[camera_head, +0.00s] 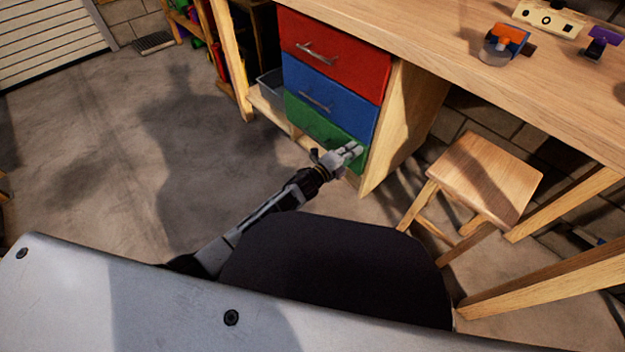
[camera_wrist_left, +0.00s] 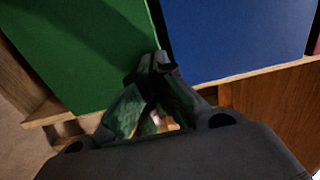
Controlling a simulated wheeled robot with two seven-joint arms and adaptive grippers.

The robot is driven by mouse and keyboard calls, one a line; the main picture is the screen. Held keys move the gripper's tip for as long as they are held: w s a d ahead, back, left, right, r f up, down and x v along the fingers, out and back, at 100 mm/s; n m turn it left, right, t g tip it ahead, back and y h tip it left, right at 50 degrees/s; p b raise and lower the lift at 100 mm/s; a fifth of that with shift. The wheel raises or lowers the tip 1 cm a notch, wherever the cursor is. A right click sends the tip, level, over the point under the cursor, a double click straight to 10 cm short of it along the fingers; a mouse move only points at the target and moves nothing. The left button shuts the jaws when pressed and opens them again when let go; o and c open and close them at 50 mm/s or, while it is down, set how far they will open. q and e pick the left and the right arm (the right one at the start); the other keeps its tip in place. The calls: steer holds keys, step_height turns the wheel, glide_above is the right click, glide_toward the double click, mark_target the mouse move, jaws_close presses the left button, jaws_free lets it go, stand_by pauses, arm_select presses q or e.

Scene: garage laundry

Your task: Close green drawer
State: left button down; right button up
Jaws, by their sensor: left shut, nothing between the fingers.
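The green drawer (camera_head: 312,122) is the lowest of a stack of three in the workbench. In the head view its front looks about level with the drawers above, though my gripper covers its right part. My left gripper (camera_head: 352,150) is at the right side of the green front, with its fingers shut and empty. In the left wrist view the green front (camera_wrist_left: 80,50) fills the left, and my left gripper (camera_wrist_left: 152,62) has its fingertips at the seam beside the blue drawer. I cannot tell whether they touch the front. My right gripper is not in view.
Above are the blue drawer (camera_head: 328,100) and the red drawer (camera_head: 335,55), both looking closed, with metal handles. A wooden stool (camera_head: 487,178) stands to the right under the workbench (camera_head: 440,45). A grey bin (camera_head: 271,86) sits on the shelf to the left. The floor at left is clear.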

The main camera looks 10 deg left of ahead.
arm_select(q)
steer(key=shift+w+d+r, duration=0.1)
steer(key=shift+w+d, duration=0.1)
steer(key=shift+w, duration=0.15)
steer(key=shift+w+r, duration=0.1)
steer(key=shift+r, duration=0.05)
stand_by(0.3)
